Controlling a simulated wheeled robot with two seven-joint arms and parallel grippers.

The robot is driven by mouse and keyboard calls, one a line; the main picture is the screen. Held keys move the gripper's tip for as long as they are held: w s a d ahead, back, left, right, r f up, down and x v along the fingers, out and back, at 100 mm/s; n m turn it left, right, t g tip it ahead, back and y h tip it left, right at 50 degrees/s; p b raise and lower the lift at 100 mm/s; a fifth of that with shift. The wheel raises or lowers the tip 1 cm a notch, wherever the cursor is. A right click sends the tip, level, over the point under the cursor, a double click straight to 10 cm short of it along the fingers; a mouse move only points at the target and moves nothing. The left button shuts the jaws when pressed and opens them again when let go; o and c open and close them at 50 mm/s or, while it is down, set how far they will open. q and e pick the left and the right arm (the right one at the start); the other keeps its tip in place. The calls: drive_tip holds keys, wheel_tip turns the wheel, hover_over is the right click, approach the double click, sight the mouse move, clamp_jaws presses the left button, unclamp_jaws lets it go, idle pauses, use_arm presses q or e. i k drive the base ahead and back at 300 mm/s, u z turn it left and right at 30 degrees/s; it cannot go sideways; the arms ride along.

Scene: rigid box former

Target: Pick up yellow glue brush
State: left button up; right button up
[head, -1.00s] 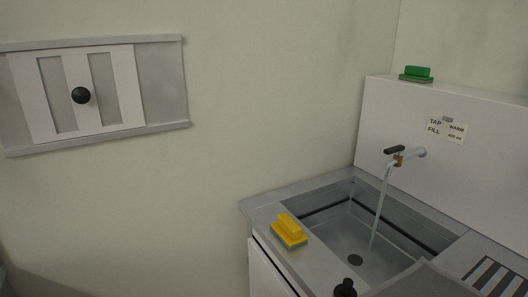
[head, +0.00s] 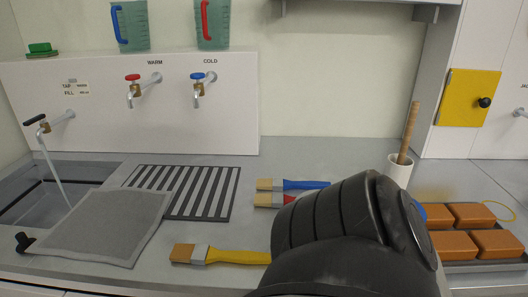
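The yellow glue brush (head: 235,257) lies flat at the front of the counter in the head view. Its bristles point left and its yellow handle runs right until my arm hides the end. A blue-handled brush (head: 305,185) and a red-handled brush (head: 275,200) lie behind it, also with bristles to the left. The red one is partly hidden by my arm. A large dark link of my arm fills the lower middle. Neither gripper's fingers show.
A grey mat (head: 105,225) and a striped drain grille (head: 205,190) lie left of the brushes. The sink (head: 25,210) has its tap running. A white pot (head: 398,172) with a wooden stick stands right. A tray (head: 490,266) of orange-brown blocks is at far right.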

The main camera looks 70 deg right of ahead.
sight(197, 253)
drive_tip(key=u, duration=1.1)
drive_tip(key=i, duration=0.55)
drive_tip(key=z, duration=3.6)
